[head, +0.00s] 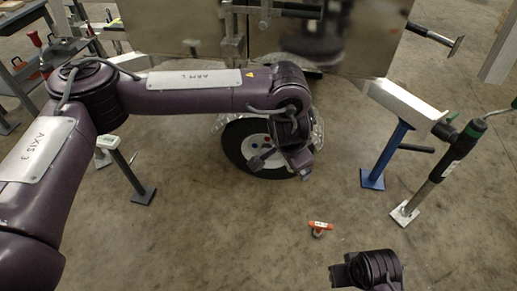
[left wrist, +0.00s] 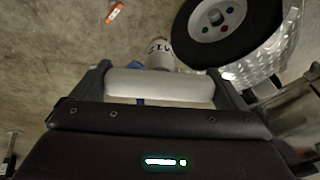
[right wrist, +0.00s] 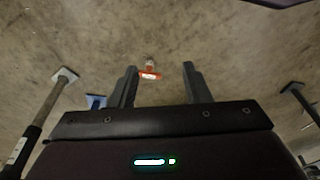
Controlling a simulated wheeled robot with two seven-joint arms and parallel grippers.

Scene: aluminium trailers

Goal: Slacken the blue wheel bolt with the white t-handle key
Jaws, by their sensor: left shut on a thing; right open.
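My left gripper (left wrist: 165,82) is shut on a pale, thick bar (left wrist: 158,86), which lies crosswise between its fingers and looks like the white t-handle key. A white cylinder with dark lettering (left wrist: 160,54) shows just beyond it; I cannot tell whether it is part of the key. In the head view the left gripper (head: 280,160) is in front of the wheel (head: 236,150) and hides part of it. The blue wheel bolt (left wrist: 229,9) sits on the white hub, apart from the gripper, among other coloured bolts. My right gripper (right wrist: 159,82) is open and empty.
An orange-red piece (head: 320,226) lies on the floor between the wheel and my right gripper. A blue support leg (head: 385,155) stands right of the wheel, and a dark post (head: 450,165) further right. Another stand (head: 130,175) is left. The floor in front is mostly clear.

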